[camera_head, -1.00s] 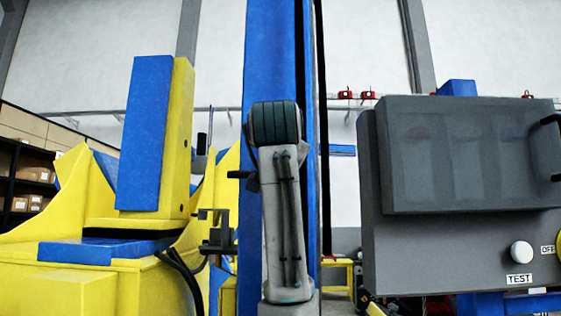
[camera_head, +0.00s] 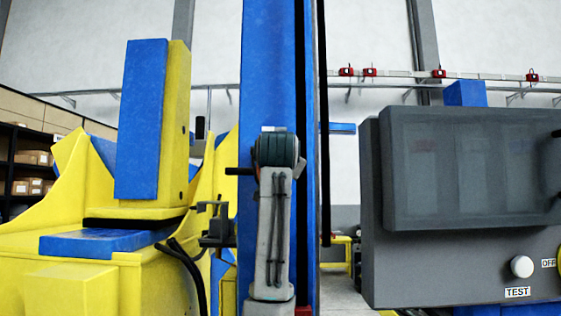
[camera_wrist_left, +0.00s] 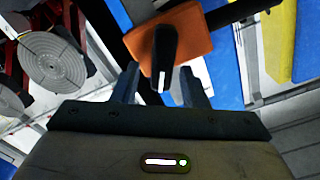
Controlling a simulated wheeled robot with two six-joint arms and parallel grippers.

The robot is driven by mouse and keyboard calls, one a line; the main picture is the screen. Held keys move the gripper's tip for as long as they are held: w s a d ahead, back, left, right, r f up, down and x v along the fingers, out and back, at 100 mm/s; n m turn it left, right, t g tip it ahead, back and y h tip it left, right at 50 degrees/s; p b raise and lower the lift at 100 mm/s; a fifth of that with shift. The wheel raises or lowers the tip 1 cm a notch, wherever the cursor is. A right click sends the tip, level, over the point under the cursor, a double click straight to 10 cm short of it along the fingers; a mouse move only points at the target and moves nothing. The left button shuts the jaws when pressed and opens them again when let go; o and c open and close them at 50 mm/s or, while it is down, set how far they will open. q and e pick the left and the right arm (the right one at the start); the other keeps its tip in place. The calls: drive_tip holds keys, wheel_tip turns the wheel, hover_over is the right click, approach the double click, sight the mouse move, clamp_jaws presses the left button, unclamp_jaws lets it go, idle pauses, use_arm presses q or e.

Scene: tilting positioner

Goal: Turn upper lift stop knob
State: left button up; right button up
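In the left wrist view, a black knob (camera_wrist_left: 163,52) with a white mark at its lower end sits on an orange box (camera_wrist_left: 189,37). My left gripper (camera_wrist_left: 162,84) is open, its two fingers apart below the box in the picture. The knob's lower end points into the gap between the fingers. I cannot tell whether either finger touches it. In the head view I cannot make out the orange box, the knob or the left gripper. A grey arm link with a dark joint, apparently mine, stands before the blue column (camera_head: 267,70). My right gripper is not in view.
A grey control panel (camera_head: 455,262) with a white button (camera_head: 521,266) and TEST label is at the right. The yellow positioner (camera_head: 75,210) with a blue plate (camera_head: 139,120) fills the left. A round slotted grey disc (camera_wrist_left: 55,62) shows in the wrist view.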

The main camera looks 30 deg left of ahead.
use_arm(q)
drive_tip(key=shift+s, duration=0.1)
clamp_jaws()
